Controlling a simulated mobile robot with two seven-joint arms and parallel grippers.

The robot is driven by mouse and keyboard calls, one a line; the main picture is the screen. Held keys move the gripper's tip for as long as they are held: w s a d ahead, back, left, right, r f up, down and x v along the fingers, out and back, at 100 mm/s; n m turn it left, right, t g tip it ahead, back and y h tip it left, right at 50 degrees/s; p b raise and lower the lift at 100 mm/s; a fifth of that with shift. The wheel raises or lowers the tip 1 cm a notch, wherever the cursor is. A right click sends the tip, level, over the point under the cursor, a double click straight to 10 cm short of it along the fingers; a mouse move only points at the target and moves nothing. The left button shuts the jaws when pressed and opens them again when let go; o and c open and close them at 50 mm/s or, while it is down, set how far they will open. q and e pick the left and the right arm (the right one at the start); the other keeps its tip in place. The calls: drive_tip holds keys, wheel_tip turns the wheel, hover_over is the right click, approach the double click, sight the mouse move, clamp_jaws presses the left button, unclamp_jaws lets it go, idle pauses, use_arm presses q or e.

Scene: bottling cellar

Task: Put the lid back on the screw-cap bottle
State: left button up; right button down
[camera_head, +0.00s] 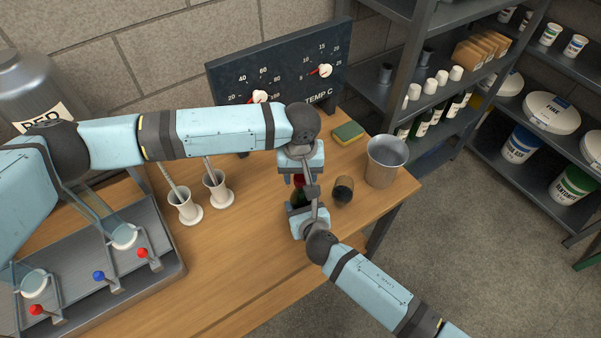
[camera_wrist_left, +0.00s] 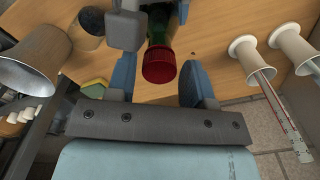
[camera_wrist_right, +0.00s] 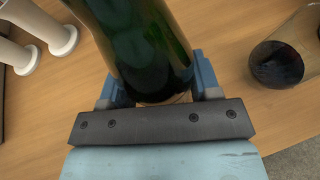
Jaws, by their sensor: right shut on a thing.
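The screw-cap bottle is dark green glass (camera_wrist_right: 145,45). In the head view it is mostly hidden behind my grippers. The red lid (camera_wrist_left: 160,66) sits at the top of its neck; I cannot tell how tightly. My left gripper (camera_head: 299,180) is above the bottle, pointing down. Its blue fingers stand apart on both sides of the lid in the left wrist view, with a gap visible, so it is open. My right gripper (camera_head: 301,210) is shut on the bottle's body, with its fingers on both sides in the right wrist view (camera_wrist_right: 158,88).
A glass with dark liquid (camera_head: 343,191) stands close to the right of the grippers, with a metal bucket (camera_head: 386,162) beyond. A sponge (camera_head: 348,132) lies behind. Two white cylinder stands (camera_head: 217,190) are at left, near a metal rack (camera_head: 150,285). The front table area is clear.

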use_arm(q)
drive_tip(key=shift+o, duration=0.4)
drive_tip(key=shift+r, duration=0.1)
drive_tip(key=shift+r, duration=2.2)
drive_tip(key=shift+c, duration=0.3)
drive_tip(key=r+n, duration=0.1)
drive_tip(key=n, duration=0.1)
drive_tip(key=shift+d+r+n, duration=0.15)
drive_tip(key=shift+n, duration=0.15)
wheel_tip(320, 180, up, 2)
drive_tip(key=n, duration=0.4)
drive_tip(key=shift+r, duration=0.1)
